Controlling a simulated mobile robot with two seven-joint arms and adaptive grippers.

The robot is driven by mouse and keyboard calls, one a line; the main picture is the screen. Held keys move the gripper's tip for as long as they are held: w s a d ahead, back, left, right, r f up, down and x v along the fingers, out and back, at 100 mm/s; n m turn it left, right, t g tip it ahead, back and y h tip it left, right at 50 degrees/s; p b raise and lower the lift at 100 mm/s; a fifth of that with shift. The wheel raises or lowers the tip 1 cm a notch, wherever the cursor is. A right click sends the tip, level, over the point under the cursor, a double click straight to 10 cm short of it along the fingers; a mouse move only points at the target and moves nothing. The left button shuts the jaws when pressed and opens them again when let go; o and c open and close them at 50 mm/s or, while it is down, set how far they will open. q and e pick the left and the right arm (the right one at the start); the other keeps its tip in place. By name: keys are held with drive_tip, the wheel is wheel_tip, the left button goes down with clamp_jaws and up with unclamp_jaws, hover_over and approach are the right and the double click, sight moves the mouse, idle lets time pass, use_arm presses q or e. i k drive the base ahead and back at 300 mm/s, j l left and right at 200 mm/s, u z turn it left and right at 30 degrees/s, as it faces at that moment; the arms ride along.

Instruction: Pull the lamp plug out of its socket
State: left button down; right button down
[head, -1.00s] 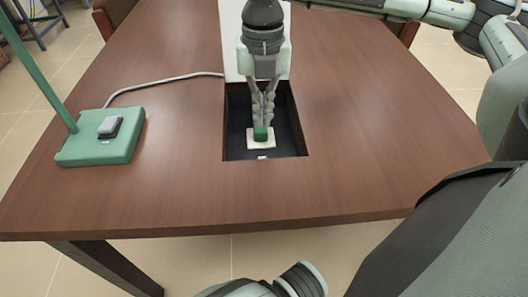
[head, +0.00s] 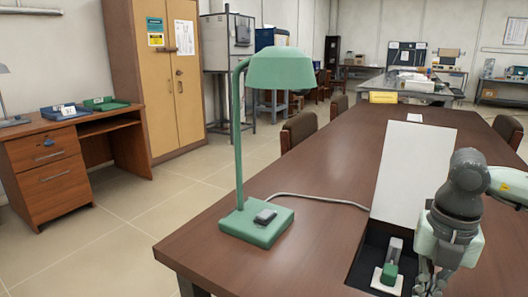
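The green desk lamp (head: 280,70) stands upright on the table, its base (head: 257,222) carrying a grey switch. Its grey cable (head: 320,198) runs right to the raised white lid (head: 412,170) and is hidden beyond it. In the dark table recess (head: 367,262), a green plug-like block (head: 390,275) sits at a white socket plate (head: 377,284), with a grey block (head: 394,249) just behind. My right gripper (head: 430,287) points down, just right of the green block and apart from it in the picture. Its fingertips are at the lower edge, so its opening is unclear. My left gripper is out of view.
A wooden desk (head: 60,160) and cabinet (head: 165,75) stand at the left.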

sight(390, 272)
drive_tip(key=k, duration=1.15)
